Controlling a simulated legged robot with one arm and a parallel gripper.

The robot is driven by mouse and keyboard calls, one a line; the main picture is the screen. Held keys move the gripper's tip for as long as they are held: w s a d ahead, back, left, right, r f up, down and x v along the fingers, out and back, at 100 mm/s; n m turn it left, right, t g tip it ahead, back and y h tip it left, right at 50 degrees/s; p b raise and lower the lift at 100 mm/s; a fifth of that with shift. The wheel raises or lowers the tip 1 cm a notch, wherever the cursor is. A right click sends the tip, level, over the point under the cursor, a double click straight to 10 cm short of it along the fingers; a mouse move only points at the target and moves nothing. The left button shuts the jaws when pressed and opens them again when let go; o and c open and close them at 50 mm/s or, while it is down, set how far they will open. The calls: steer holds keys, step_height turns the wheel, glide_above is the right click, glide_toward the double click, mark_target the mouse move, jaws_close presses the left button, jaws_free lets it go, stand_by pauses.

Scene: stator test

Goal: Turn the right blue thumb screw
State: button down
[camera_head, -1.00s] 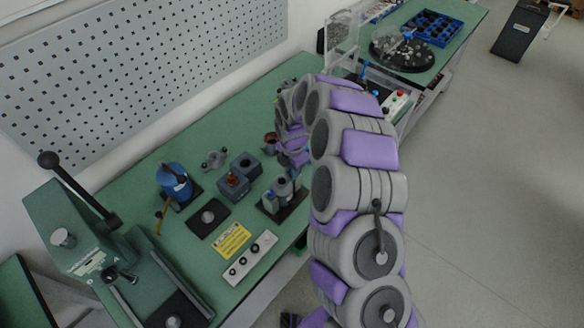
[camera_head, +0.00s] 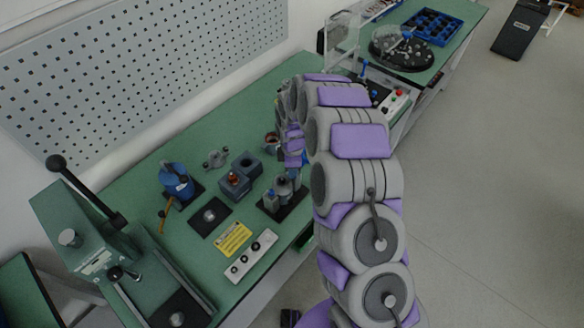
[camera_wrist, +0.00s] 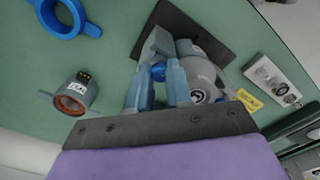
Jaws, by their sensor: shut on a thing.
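The blue thumb screw (camera_wrist: 158,72) shows in the wrist view between the two fingers of my gripper (camera_wrist: 155,82). My gripper is shut on it, and the fingers cover much of it. Beyond the fingers is a grey fixture with a round body (camera_wrist: 205,75) on a black base plate (camera_wrist: 220,22). In the head view the fixture (camera_head: 283,187) stands near the front edge of the green bench, below my arm. My fingertips and the screw are hard to make out there.
A grey ring part with a copper inside (camera_wrist: 72,97) and a blue ring (camera_wrist: 70,14) lie beside my gripper. A white button strip (camera_head: 250,257), a yellow label (camera_head: 234,238), a blue cylinder (camera_head: 176,180) and a green press (camera_head: 120,265) are to the left.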

stand_by(0.4)
steer(key=c, duration=1)
jaws_free()
